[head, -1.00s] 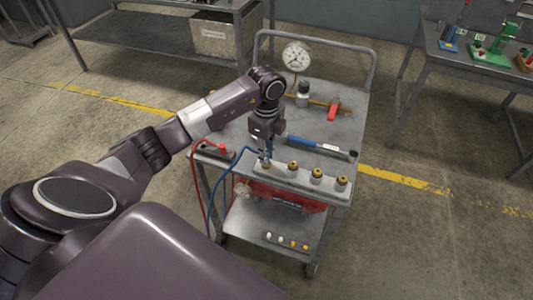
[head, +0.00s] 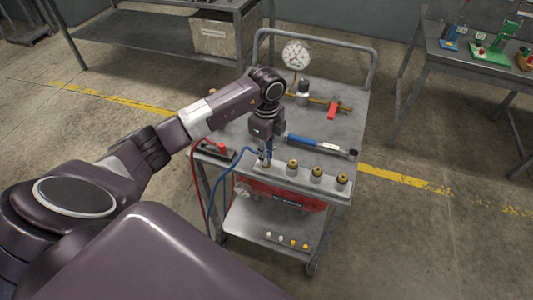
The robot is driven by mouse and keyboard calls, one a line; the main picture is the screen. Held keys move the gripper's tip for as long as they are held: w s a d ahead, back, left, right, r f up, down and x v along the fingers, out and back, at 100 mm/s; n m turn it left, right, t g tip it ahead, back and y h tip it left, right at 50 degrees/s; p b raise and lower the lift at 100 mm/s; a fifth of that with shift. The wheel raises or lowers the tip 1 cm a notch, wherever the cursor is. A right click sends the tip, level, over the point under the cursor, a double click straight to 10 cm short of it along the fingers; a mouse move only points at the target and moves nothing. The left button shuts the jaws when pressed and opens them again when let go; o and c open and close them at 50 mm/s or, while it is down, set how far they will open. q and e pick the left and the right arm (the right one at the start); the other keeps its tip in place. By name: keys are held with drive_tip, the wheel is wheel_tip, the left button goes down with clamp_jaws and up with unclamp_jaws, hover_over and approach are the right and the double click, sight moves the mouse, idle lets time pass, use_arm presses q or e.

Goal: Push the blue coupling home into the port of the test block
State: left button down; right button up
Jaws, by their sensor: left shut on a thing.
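The test block (head: 304,181) is a pale bar along the near edge of the cart top. Brass-topped ports (head: 316,171) stand in a row on it. My left gripper (head: 265,157) points down at the block's left end, over the leftmost port place. It is shut on the blue coupling, which is small and mostly hidden between the fingers. A blue hose (head: 227,177) runs from there down the cart's left side. I cannot tell how deep the coupling sits in the port. My right gripper is not in view.
A blue-handled torque wrench (head: 313,144) lies just behind the block. A red coupling with its hose (head: 222,148) is at the left. A dial gauge (head: 296,54) and a red-handled valve (head: 332,110) stand farther back. A red case (head: 280,197) hangs below the block.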

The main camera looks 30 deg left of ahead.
use_arm(q)
drive_tip(key=shift+f, duration=0.25)
drive_tip(key=c, duration=1.8)
unclamp_jaws()
wheel_tip(320, 180, up, 12)
